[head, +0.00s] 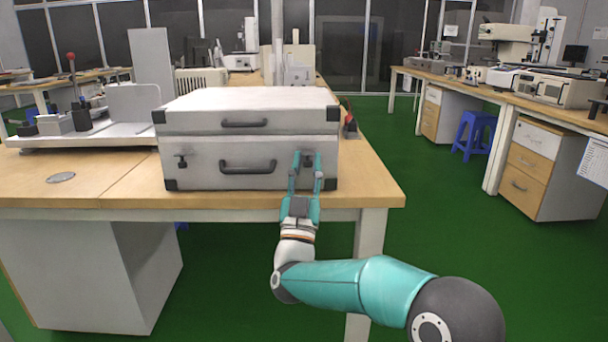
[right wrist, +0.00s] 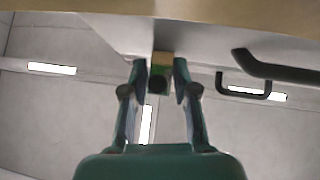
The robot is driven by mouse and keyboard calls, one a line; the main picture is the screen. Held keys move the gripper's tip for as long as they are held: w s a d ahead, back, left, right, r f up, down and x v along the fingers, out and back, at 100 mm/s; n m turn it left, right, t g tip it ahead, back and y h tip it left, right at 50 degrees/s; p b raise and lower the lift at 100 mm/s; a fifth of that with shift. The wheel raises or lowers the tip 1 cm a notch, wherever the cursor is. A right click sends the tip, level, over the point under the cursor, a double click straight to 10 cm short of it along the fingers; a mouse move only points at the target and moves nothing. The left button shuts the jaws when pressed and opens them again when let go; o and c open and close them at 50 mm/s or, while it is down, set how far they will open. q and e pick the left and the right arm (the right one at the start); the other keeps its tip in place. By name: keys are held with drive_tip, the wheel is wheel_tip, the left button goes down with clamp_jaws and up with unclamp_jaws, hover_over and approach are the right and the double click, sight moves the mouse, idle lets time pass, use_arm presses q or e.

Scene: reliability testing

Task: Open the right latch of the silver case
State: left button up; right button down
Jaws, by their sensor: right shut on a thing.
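The silver case (head: 215,150) lies flat and closed on the wooden table, its front face with a dark handle (head: 248,167) toward me. Its left latch (head: 182,162) is dark and shows clear of any gripper. My right gripper (head: 307,160) is at the right part of the front face, with a finger on each side of the right latch (head: 308,161). In the right wrist view my right gripper (right wrist: 160,70) is shut on this small dark latch (right wrist: 158,82) between its fingertips. The fingers partly hide the latch. My left gripper is not in view.
The wooden table (head: 90,195) has bare room left of the case, in front of a white instrument (head: 120,130). Its right edge is close to the case. A second handle (head: 245,124) is on the upper part of the case. Green floor (head: 400,180) lies open to the right.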

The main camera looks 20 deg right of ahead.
drive_tip(key=shift+d, duration=0.3)
drive_tip(key=c, duration=1.1)
unclamp_jaws()
drive_tip(key=shift+a, duration=0.1)
drive_tip(key=shift+s+a+f, duration=0.2)
drive_tip(key=shift+s+f, duration=0.05)
drive_tip(key=shift+f, duration=0.05)
drive_tip(key=v, duration=1.1)
drive_tip(key=shift+f, duration=0.1)
